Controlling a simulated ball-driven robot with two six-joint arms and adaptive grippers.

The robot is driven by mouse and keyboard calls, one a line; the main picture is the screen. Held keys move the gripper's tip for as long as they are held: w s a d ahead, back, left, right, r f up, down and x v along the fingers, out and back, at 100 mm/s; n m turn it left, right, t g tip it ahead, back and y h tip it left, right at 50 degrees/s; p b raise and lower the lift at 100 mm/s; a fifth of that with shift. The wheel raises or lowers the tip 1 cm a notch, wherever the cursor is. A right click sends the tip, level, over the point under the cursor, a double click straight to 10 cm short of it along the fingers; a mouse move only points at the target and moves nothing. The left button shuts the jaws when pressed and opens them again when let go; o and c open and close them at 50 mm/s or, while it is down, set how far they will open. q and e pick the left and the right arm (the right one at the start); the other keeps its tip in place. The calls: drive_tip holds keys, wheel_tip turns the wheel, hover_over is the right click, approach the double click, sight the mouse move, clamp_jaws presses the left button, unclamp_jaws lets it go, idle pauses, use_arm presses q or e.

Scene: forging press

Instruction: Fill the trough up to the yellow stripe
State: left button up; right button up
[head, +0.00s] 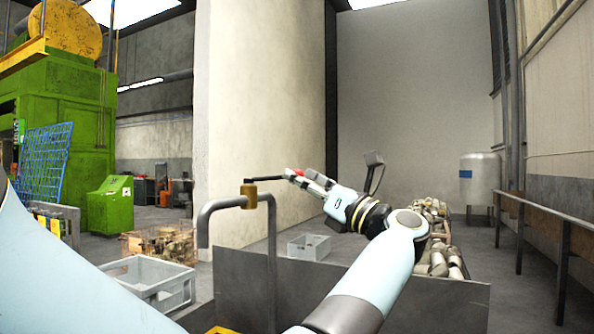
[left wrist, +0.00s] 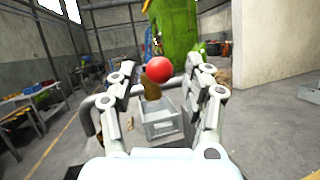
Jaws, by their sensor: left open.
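A grey bent pipe tap (head: 272,255) stands beside a dark metal trough (head: 445,300), with its spout turned down at the left. Its brass valve (head: 250,197) carries a black lever (head: 268,179) that ends in a red ball knob (head: 299,173). My left gripper (head: 310,179) is open at the knob. In the left wrist view the red knob (left wrist: 159,69) shows between the two spread fingers (left wrist: 160,90); I cannot tell whether they touch it. A bit of yellow (head: 221,330) shows at the bottom edge. The trough's inside, any water and the stripe's level are hidden. My right gripper is not in view.
A grey crate (head: 150,277) stands on the floor at the left, and a smaller one (head: 309,246) lies behind the trough. A wooden crate (head: 160,246), a green machine (head: 62,130), a heap of metal parts (head: 440,262) and a railing (head: 540,215) stand farther off.

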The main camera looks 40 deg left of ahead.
use_arm(q)
drive_tip(key=shift+x, duration=1.05)
drive_tip(key=shift+c, duration=0.3)
clamp_jaws()
